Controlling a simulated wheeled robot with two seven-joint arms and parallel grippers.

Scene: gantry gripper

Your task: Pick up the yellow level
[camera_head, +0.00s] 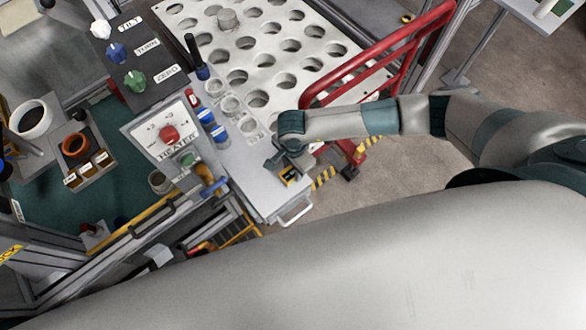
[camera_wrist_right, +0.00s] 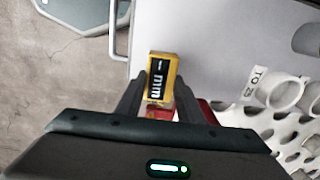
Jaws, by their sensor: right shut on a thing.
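The yellow level (camera_head: 290,174) is a small yellow block with a dark face. In the head view it is at the near end of the grey cart top. My right gripper (camera_head: 284,166) is around it, with its arm coming in from the right. In the right wrist view the level (camera_wrist_right: 162,76) stands between the two dark fingers of my right gripper (camera_wrist_right: 158,100), which are shut on it. I cannot tell whether the level still touches the surface below. My left gripper does not show in either view.
The perforated plate (camera_head: 285,45) fills the cart's far part. A red rail (camera_head: 385,55) runs along its right side. Blue-capped bottles (camera_head: 207,118) and a heater box (camera_head: 167,135) with a red knob stand left of the arm. A cart handle (camera_head: 295,215) sticks out at the near edge.

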